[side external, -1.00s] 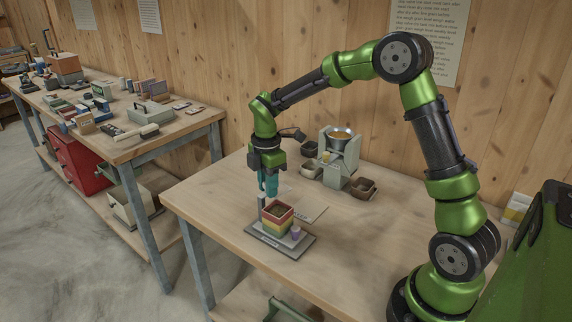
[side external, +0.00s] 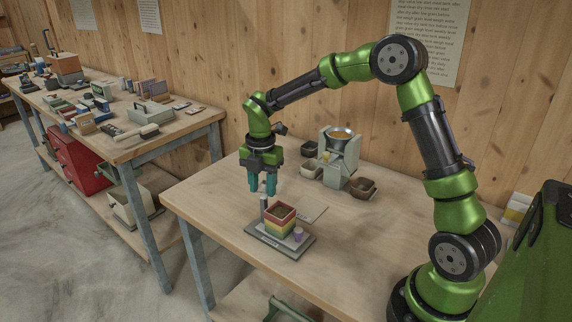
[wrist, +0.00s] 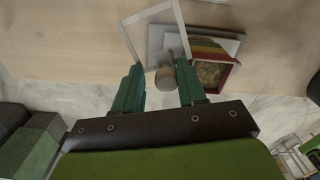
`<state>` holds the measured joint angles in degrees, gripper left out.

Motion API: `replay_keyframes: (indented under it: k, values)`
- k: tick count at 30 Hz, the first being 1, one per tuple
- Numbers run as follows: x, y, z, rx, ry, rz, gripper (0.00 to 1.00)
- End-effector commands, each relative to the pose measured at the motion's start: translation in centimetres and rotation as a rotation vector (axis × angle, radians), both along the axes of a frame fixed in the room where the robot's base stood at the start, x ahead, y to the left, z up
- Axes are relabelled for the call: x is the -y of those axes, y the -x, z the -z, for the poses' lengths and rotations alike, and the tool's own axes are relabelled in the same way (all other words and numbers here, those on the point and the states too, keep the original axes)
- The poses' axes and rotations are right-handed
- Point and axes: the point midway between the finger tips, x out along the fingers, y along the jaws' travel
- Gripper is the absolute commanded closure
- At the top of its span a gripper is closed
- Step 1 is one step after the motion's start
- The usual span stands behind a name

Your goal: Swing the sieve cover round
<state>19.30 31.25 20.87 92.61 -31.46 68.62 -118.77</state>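The sieve stack (side external: 281,221) has red, yellow and green layers and stands on a grey base (side external: 268,240) on the table. Its top is open, with grain-like contents showing in the wrist view (wrist: 209,74). A grey post (side external: 263,207) rises beside it. In the wrist view the cover (wrist: 129,42) extends away from the post. My gripper (side external: 262,192) is open and empty above the post. In the wrist view the post's round top shows between the teal fingers (wrist: 160,92).
A grey feed machine with a hopper (side external: 340,152) stands behind, with dark bowls around it, one at its right (side external: 362,187). A small purple piece (side external: 298,233) sits on the base beside the stack. The table's front right is clear.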

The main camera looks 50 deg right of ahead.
Motion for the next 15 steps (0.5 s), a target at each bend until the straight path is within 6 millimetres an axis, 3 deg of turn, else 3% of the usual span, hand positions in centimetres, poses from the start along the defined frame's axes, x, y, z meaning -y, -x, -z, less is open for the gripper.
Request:
replay_keyframes:
  k: [3, 11, 15]
  values:
    - [-0.6, 0.1, 0.1, -0.005, -0.01, -0.003, 0.45]
    - [-0.5, 0.1, -0.2, -0.003, -0.008, 0.0, 0.45]
    - [-0.4, 0.0, -1.4, 0.0, -0.007, 0.001, 0.45]
